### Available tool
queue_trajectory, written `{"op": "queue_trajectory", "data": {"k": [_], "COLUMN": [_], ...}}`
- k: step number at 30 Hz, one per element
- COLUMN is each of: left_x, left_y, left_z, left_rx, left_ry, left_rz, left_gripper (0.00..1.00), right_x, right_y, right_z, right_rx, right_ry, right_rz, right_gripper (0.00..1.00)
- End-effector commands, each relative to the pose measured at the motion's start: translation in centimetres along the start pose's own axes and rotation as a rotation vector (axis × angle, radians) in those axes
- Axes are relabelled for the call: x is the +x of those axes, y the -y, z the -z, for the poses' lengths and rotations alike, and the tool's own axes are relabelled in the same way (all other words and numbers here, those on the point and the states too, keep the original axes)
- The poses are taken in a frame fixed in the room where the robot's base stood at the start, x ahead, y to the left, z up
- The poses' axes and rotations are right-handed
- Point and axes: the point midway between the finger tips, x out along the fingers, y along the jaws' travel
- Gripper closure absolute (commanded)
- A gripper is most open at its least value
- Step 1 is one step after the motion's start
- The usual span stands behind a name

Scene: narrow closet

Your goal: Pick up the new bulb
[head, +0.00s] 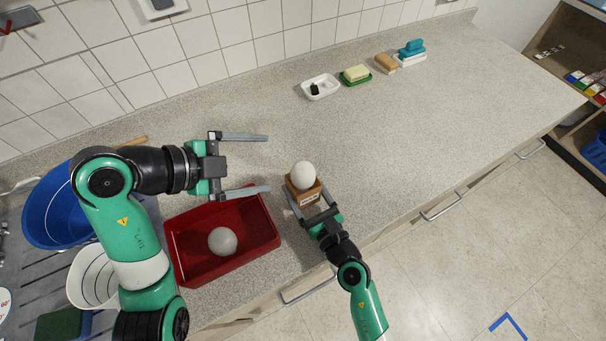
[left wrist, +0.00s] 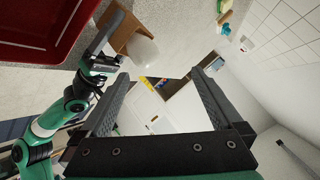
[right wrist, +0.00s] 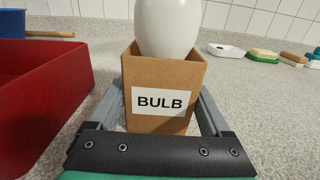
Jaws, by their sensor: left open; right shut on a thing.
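A white bulb (head: 303,175) stands upright in a small open cardboard box labelled BULB (head: 304,196) on the counter. The right wrist view shows the bulb (right wrist: 167,28) rising out of the box (right wrist: 162,92). My right gripper (head: 309,209) is shut on the box, one finger along each side. My left gripper (head: 268,163) is open and empty above the counter, left of the box, its fingers pointing right. The left wrist view shows the bulb (left wrist: 143,50) beyond the left fingers. A greyer bulb (head: 222,241) lies in the red tray (head: 180,248).
A blue bowl (head: 45,215) and a white container (head: 88,285) stand at the left. The counter's right part is clear.

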Motion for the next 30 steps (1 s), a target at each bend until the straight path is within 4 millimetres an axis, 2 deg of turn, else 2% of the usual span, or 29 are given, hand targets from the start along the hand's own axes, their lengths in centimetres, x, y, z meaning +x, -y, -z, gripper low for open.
{"op": "queue_trajectory", "data": {"k": [1, 6, 11, 16, 19, 21, 25, 27, 30], "left_x": [-0.3, -1.0, -1.5, -1.9, -2.1, -2.1, -1.4, -0.7, -0.3], "left_y": [0.6, 1.7, 1.7, 0.6, -1.0, -2.9, -6.4, -7.6, -8.3], "left_z": [0.2, 0.3, 0.4, 0.5, 0.7, 0.9, 0.8, 0.6, 0.5], "left_rx": [0.152, 0.701, 1.213, 1.744, 2.022, 2.165, 2.165, 2.156, 2.152], "left_ry": [0.009, 0.083, 0.199, 0.369, 0.479, 0.547, 0.530, 0.501, 0.481], "left_rz": [0.034, 0.129, 0.186, 0.194, 0.172, 0.147, 0.124, 0.111, 0.104], "left_gripper": [0.00, 0.00, 0.00, 0.00, 0.00, 0.00, 0.00, 0.00, 0.00], "right_x": [0.0, 0.0, 0.0, 0.0, 0.0, 0.0, 0.0, 0.0, 0.0], "right_y": [0.0, 0.0, 0.0, 0.0, 0.0, 0.0, 0.0, 0.0, 0.0], "right_z": [0.0, 0.0, 0.0, 0.0, 0.0, 0.0, 0.0, 0.0, 0.0], "right_rx": [0.000, 0.000, 0.000, 0.000, 0.000, 0.000, 0.000, 0.000, 0.000], "right_ry": [0.000, 0.000, 0.001, 0.001, 0.001, 0.001, 0.001, 0.000, 0.000], "right_rz": [0.000, 0.000, 0.000, 0.000, 0.000, 0.000, 0.000, 0.000, 0.000], "right_gripper": [0.71, 0.71, 0.71, 0.71, 0.71, 0.71, 0.71, 0.71, 0.71]}}
